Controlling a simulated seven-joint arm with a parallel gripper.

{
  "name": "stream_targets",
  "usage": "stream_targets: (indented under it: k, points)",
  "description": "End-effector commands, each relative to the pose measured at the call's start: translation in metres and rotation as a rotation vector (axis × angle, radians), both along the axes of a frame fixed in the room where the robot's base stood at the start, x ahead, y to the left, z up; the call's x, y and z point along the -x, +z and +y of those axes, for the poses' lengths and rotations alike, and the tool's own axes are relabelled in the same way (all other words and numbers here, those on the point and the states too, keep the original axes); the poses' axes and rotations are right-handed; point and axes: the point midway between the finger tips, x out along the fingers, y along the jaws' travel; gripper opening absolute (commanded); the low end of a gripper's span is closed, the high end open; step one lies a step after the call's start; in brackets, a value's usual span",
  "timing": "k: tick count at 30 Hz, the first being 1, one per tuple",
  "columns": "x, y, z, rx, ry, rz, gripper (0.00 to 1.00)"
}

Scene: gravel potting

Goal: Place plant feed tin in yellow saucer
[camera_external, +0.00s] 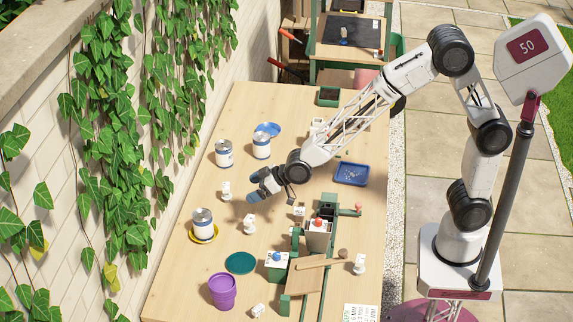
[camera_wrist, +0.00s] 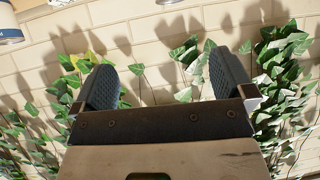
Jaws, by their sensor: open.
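Several white tins with blue bands stand on the wooden table; their labels are too small to read, so I cannot tell which is the plant feed tin. One tin (camera_external: 203,222) stands upright in the yellow saucer (camera_external: 207,240) at the table's left side. Two others, a left tin (camera_external: 224,153) and a right tin (camera_external: 262,147), stand farther back. My gripper (camera_external: 252,187) is open and empty above the table, between the saucer and the back tins, touching neither. In the wrist view my gripper (camera_wrist: 165,80) shows both fingers apart, with part of a tin (camera_wrist: 10,25) at upper left.
A purple pot (camera_external: 222,291), a green-railed fixture (camera_external: 310,270), a blue tray (camera_external: 351,174) and small white blocks occupy the table. An ivy-covered wall borders the left.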

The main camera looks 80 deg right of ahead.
Motion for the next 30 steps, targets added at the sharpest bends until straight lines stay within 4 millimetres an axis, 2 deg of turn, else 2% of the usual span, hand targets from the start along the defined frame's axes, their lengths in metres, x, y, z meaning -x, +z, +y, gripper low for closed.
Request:
stream_targets:
  k: [1,5,12,21,30]
  points:
    - [0.014,0.013,-0.006,-0.002,0.001,0.021,1.00]
    - [0.048,0.036,-0.021,-0.001,0.002,0.092,1.00]
    - [0.121,0.073,-0.047,0.003,0.002,0.222,1.00]
    - [0.221,0.104,-0.077,0.015,-0.012,0.387,1.00]
    - [0.330,0.120,-0.103,0.033,-0.042,0.554,1.00]
